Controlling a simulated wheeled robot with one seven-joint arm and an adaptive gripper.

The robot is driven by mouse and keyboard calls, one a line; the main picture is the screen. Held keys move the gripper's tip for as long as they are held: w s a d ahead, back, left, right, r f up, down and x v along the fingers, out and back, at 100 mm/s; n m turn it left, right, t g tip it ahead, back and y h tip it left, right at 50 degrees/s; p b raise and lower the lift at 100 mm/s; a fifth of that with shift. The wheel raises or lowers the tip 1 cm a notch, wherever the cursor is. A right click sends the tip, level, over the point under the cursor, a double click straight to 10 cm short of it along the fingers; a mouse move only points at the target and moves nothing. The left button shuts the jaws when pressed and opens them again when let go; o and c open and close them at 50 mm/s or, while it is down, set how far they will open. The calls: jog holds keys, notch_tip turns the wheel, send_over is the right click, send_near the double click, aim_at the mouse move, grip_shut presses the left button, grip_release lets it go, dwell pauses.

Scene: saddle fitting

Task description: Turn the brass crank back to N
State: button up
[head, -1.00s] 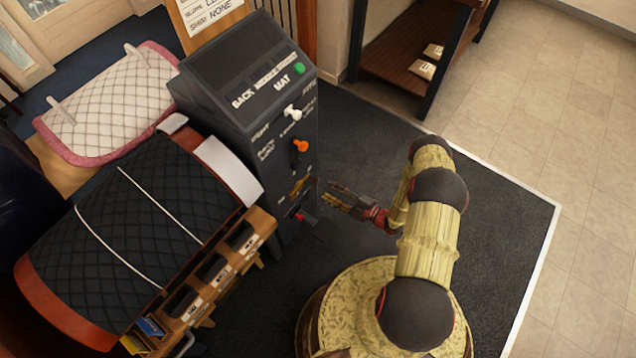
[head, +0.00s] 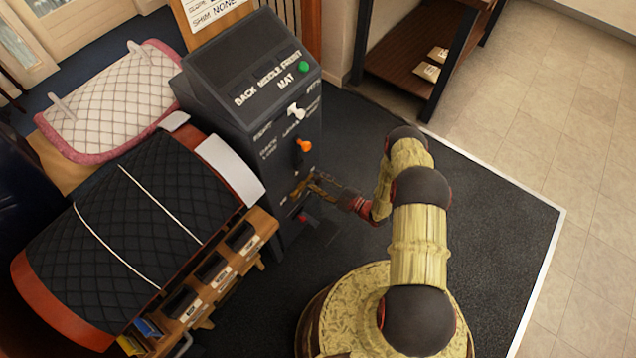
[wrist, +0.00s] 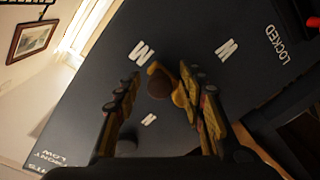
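The brass crank (head: 300,186) sits low on the front of the dark cabinet (head: 275,140). In the wrist view the crank (wrist: 183,97) shows brass with a round brown knob, in front of a dark panel with white letters. One letter reads N (wrist: 149,119); others look like W or M. Which letter the crank points at is hard to tell. My gripper (head: 312,186) is at the crank in the head view. In the wrist view my gripper (wrist: 163,105) is open, its fingers on either side of the crank. The right finger is close to the brass; contact is unclear.
Above the crank are an orange-knobbed lever (head: 304,146), a white knob (head: 296,112) and a green button (head: 303,67). A red-marked part (head: 303,218) is below it. A black quilted saddle pad (head: 120,225) lies left. Dark mat is clear at right.

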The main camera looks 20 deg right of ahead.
jog(key=shift+c, duration=1.3)
jog(key=c, duration=0.8)
